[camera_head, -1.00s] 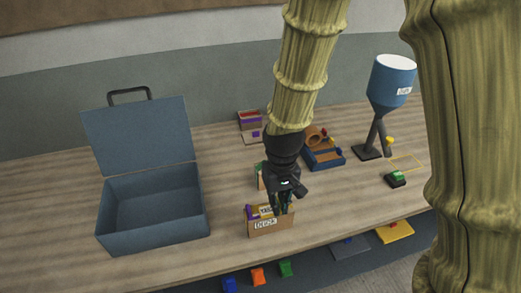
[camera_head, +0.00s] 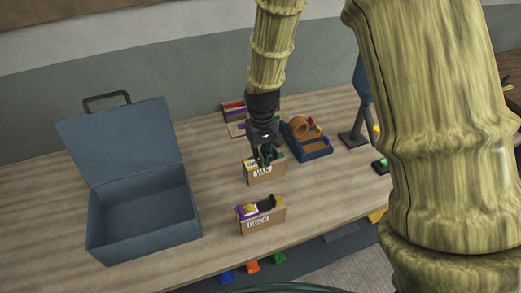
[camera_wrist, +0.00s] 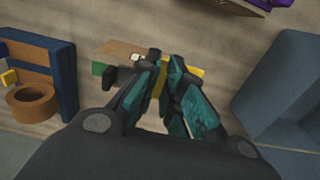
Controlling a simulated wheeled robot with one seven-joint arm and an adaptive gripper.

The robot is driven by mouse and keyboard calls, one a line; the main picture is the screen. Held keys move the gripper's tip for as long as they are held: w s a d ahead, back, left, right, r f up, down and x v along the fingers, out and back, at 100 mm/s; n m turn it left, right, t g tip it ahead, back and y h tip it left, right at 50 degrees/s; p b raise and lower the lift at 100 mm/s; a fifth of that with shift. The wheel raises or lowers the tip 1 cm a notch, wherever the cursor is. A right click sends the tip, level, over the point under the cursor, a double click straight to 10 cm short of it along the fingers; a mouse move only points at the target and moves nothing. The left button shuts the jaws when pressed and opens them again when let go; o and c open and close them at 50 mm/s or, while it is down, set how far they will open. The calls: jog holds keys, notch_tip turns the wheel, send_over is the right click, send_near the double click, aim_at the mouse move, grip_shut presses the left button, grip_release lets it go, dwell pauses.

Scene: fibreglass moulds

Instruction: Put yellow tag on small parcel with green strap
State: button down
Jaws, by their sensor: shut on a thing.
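My gripper (camera_head: 264,160) is at a small brown box labelled VAN (camera_head: 265,175). In the wrist view its teal-padded fingers (camera_wrist: 162,95) close on a thin yellow piece (camera_wrist: 158,82), which looks like a tag. The brown box (camera_wrist: 122,50) lies just beyond the fingertips, with green at its left end and yellow at its right. The fingers hide part of it, so I cannot tell whether the yellow piece touches it. A second brown box, labelled DOCK (camera_head: 260,222), stands nearer the front edge with purple and yellow pieces in its top. I cannot clearly make out a green-strapped parcel.
An open blue case (camera_head: 145,225) stands at left. A blue tray with a tan roll (camera_head: 308,145) is behind the VAN box to the right. My arm hides much of the right side.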

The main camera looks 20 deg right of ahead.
jog(key=w, duration=0.3)
jog(key=w+d+p, duration=0.1)
jog(key=shift+w+f, duration=0.15)
jog(key=shift+f, duration=0.1)
jog(key=shift+f+p, duration=0.6)
jog(key=shift+p, duration=0.1)
jog(key=shift+f+p, duration=0.45)
jog(key=shift+f, duration=0.7)
jog(key=shift+f, duration=0.1)
jog(key=c, duration=1.6)
grip_release()
jog(key=shift+o, duration=0.3)
notch_tip(320, 180, up, 12)
jog(key=b, duration=0.4)
jog(key=shift+b, duration=0.35)
